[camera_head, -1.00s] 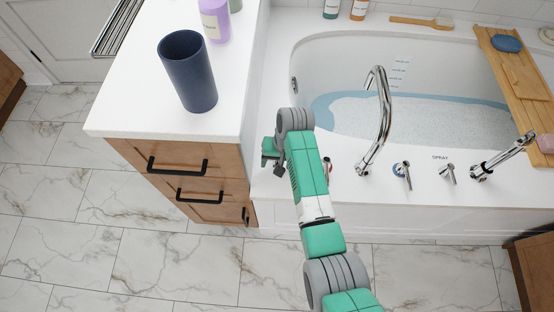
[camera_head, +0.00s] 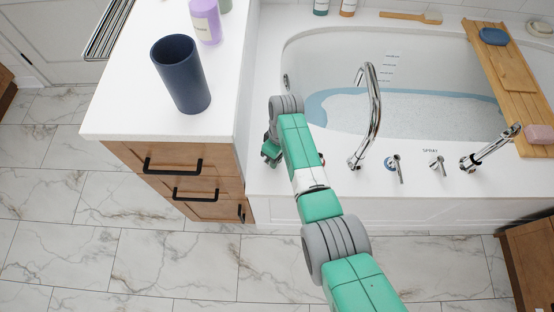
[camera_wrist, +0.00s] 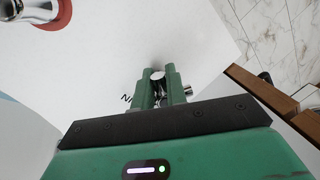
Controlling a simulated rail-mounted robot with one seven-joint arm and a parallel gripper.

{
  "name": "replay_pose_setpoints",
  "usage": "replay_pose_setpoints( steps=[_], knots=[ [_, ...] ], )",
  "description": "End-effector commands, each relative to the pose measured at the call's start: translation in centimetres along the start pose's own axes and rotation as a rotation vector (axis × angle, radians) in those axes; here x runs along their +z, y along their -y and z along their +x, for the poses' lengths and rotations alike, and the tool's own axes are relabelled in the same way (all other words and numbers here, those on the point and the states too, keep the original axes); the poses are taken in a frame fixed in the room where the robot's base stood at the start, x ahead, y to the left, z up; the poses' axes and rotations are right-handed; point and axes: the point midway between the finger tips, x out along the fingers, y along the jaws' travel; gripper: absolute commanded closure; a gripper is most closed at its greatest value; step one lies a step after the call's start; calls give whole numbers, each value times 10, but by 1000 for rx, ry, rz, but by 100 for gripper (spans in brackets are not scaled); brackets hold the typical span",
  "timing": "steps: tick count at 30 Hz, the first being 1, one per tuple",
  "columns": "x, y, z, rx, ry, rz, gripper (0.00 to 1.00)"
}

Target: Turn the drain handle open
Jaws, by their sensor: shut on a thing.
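The drain handle (camera_wrist: 158,75) is a small chrome piece on the white tub deck, seen in the wrist view between the green fingertips. My gripper (camera_wrist: 157,80) is shut on it. A chrome end (camera_wrist: 188,90) sticks out to the right of the fingers. Part of a dark label shows beside the left finger, mostly covered. In the head view my gripper (camera_head: 270,152) is at the left end of the tub deck, close to the cabinet. The drain handle is hidden there, and I cannot tell how far it is turned.
A chrome handle with a red ring (camera_wrist: 46,22) is at the wrist view's upper left. The tall faucet (camera_head: 373,110), blue-ringed handle (camera_head: 393,164), spray handle (camera_head: 438,165) and hand shower (camera_head: 485,152) stand to the right. The wooden cabinet (camera_head: 222,175) is close on the left.

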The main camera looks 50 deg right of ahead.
Motion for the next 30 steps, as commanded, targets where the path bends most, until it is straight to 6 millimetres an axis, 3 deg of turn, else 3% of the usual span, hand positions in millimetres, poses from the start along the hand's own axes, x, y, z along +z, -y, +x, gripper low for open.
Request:
replay_pose_setpoints(
  steps=[15, 30],
  knots=[
    [-5, -4, -1, 4, 75, -427, 100],
    [-7, -4, -2, 2, 109, -602, 100]
  ],
)
